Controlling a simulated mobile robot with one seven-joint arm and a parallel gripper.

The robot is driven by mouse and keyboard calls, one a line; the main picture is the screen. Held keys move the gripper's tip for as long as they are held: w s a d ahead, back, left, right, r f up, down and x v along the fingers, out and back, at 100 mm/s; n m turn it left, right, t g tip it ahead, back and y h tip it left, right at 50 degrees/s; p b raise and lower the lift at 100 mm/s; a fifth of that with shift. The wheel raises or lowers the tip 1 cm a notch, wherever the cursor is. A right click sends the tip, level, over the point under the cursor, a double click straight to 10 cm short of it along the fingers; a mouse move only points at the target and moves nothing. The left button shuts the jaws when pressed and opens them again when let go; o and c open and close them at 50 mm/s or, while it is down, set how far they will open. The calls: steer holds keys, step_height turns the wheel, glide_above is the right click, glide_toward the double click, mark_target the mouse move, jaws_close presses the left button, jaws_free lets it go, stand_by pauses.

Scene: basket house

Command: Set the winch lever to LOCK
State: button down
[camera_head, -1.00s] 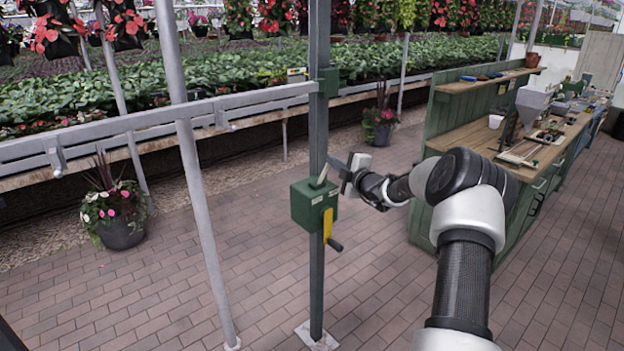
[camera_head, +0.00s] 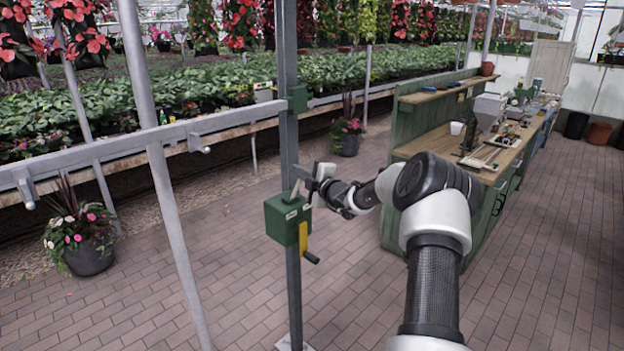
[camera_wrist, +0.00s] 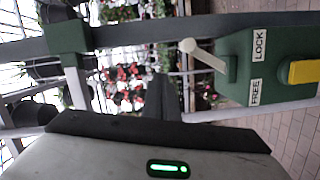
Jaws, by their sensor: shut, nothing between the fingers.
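The winch is a green box (camera_head: 284,222) on a grey-green post, with a yellow crank (camera_head: 304,240) on its right side. In the wrist view the box (camera_wrist: 270,60) lies on its side, with a LOCK label above and a FREE label below. The pale winch lever (camera_wrist: 203,54) sticks out from between the labels, its round tip leaning toward the LOCK side. The lever also shows on top of the box in the head view (camera_head: 295,190). My gripper (camera_head: 312,185) is shut and empty, close to the right of the lever. Its dark fingers (camera_wrist: 163,98) show below the lever's tip, on the FREE side; contact cannot be told.
A grey horizontal rail (camera_head: 150,150) meets the post above the winch, and a slanted grey pole (camera_head: 165,190) stands left. A green workbench (camera_head: 400,175) stands behind and right of my arm. A flower pot (camera_head: 88,255) stands at left.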

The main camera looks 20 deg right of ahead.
steer(key=s+d+r+b, duration=0.1)
steer(key=s+d, duration=0.1)
steer(key=s, duration=0.7)
steer(key=shift+s, duration=0.25)
